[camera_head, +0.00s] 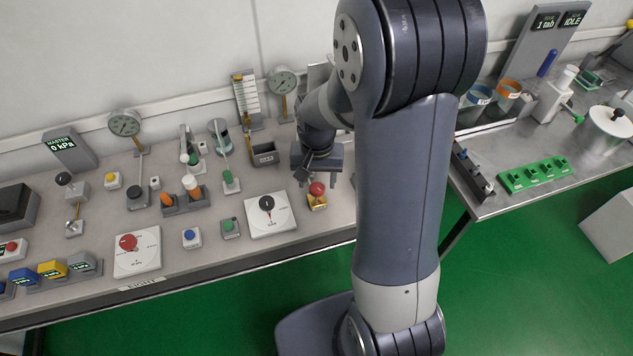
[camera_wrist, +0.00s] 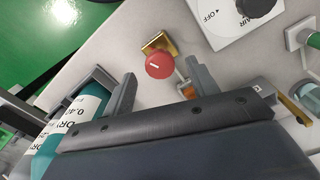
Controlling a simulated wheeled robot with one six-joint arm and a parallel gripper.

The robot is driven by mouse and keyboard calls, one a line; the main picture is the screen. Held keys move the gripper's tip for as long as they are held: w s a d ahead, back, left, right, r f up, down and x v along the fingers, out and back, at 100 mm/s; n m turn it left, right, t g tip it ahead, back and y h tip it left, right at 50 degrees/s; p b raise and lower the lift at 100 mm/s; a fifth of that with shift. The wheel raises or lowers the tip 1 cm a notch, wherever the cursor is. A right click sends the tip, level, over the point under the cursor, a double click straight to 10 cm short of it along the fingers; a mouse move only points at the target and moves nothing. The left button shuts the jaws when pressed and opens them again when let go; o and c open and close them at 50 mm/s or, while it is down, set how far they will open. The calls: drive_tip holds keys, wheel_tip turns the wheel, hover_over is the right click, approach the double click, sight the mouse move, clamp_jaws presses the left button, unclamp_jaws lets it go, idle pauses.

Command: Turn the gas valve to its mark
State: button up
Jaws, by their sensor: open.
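A red round knob (camera_head: 317,188) sits on a small yellow-brass base near the bench's front edge. In the wrist view the red knob (camera_wrist: 158,65) has a short white line on its top. Another red knob (camera_head: 128,242) sits on a white dial plate at the left. No gas label is readable, so I cannot tell which is the gas valve. My gripper (camera_head: 316,178) points down just above the brass-based knob. In the wrist view my gripper (camera_wrist: 165,87) has its fingers apart and empty, with that knob just beyond and between the fingertips.
A white plate with a black knob (camera_head: 267,203) stands close left; its wrist-view text reads AIR and OFF. A teal labelled cylinder (camera_wrist: 85,110) lies close to one finger in the wrist view. A black box (camera_head: 264,154) and gauges stand behind. Small buttons line the left front.

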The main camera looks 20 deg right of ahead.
drive_tip(key=shift+f, duration=1)
drive_tip(key=shift+c, duration=0.2)
drive_tip(key=c, duration=1)
drive_tip(key=shift+o, duration=0.2)
